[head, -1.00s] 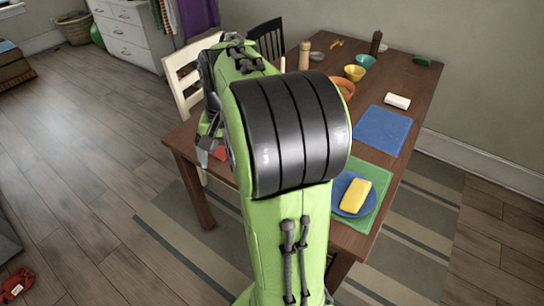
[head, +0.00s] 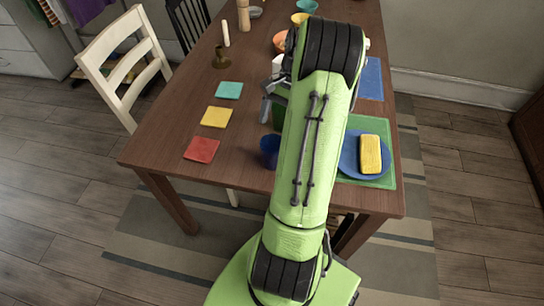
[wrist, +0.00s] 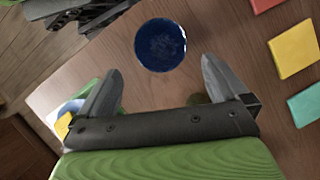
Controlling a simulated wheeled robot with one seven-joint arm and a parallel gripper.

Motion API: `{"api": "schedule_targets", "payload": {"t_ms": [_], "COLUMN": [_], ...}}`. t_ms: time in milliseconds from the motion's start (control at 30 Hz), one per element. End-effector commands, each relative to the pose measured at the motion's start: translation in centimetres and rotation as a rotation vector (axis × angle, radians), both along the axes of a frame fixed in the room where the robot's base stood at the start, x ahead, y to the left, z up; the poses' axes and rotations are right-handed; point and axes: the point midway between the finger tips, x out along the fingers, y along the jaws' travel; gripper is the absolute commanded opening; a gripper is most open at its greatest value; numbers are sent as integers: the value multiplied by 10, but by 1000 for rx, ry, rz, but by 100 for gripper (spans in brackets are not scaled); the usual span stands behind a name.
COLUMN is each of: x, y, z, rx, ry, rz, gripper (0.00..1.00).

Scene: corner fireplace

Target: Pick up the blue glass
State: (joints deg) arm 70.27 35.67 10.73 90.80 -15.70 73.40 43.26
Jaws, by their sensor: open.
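The blue glass (head: 269,150) stands on the near part of the wooden table, just left of my arm in the head view. In the wrist view the blue glass (wrist: 160,45) is seen from above, with its round rim and dark inside showing. It lies just beyond the fingertips, about midway between them. My gripper (wrist: 161,66) is open, with nothing between its fingers. In the head view my gripper (head: 268,98) is partly hidden by my arm, above the table and beyond the glass.
Red (head: 202,149), yellow (head: 216,117) and teal (head: 229,90) squares lie left of the glass. A blue plate (head: 349,167) with a yellow block (head: 371,154) sits on a green mat (head: 386,181) at right. A candle holder (head: 221,60) and bowls stand farther back. A white chair (head: 105,45) is at left.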

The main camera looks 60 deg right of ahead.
Motion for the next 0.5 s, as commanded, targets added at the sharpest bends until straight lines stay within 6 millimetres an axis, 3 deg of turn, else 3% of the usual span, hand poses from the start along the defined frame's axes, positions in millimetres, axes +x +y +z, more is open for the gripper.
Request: {"api": "schedule_targets", "payload": {"t_ms": [33, 100, 333, 500], "x": [0, 0, 0, 0], "y": [6, 12, 25, 39], "z": [-18, -33, -60, -90], "rx": [2, 0, -1, 0], "ry": [2, 1, 0, 0], "rz": [4, 4, 3, 3], "gripper": [100, 100, 100, 100]}}
